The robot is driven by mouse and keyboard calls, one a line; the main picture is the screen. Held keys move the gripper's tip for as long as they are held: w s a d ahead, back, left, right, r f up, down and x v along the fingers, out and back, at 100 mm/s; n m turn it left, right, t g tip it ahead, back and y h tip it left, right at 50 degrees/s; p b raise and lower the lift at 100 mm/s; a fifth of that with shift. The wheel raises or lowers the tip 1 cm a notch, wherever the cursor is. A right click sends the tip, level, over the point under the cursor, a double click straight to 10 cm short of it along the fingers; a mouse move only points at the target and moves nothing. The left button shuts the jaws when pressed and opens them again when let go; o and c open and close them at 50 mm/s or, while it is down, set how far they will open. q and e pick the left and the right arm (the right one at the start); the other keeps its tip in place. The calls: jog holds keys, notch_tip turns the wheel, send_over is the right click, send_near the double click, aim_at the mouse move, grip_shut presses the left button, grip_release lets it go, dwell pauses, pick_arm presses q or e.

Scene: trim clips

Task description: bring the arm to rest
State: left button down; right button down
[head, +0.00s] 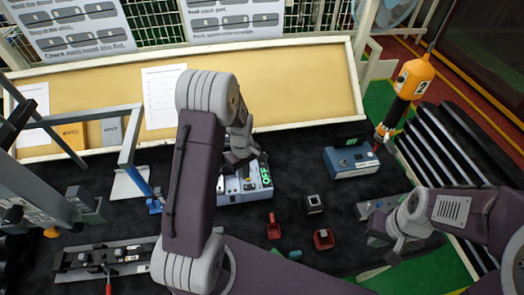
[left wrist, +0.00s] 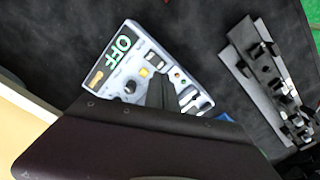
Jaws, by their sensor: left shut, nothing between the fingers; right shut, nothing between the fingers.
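My left arm rises through the middle of the head view and bends down at its top. Its gripper (head: 236,163) is over the back part of a light grey control box (head: 243,192) with a green OFF display; I cannot tell whether it touches the box. In the left wrist view the shut dark fingers (left wrist: 161,92) show in front of the same box (left wrist: 138,70), with nothing between them. My right arm comes in from the right. Its gripper (head: 394,250) is shut and empty, low beside a grey device (head: 371,208) that it partly covers.
A blue box (head: 352,160), a small dark block (head: 314,204) and red parts (head: 323,239) lie on the black mat. A rail with clips (head: 105,256) lies at the front left. A framed board (head: 290,85) closes the back.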

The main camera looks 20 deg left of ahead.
pick_arm(q)
jog(key=shift+f, duration=0.15)
jog(key=w+d+b, duration=0.1)
jog(key=b, duration=0.1)
jog(key=w+d+t+b, duration=0.1)
jog(key=b, duration=0.2)
jog(key=shift+f+m, duration=0.2)
jog(key=shift+m, duration=0.2)
jog(key=s+d+m+b, duration=0.2)
jog(key=s+m+b, duration=0.1)
jog(key=s+m, duration=0.2)
jog(key=s+d+f+m+b, duration=0.1)
jog(key=s+d+m+b, duration=0.2)
jog(key=s+m, duration=0.3)
jog(key=s+b, duration=0.1)
jog(key=s, duration=0.2)
jog(key=shift+s+d, duration=0.3)
jog(key=shift+s, duration=0.1)
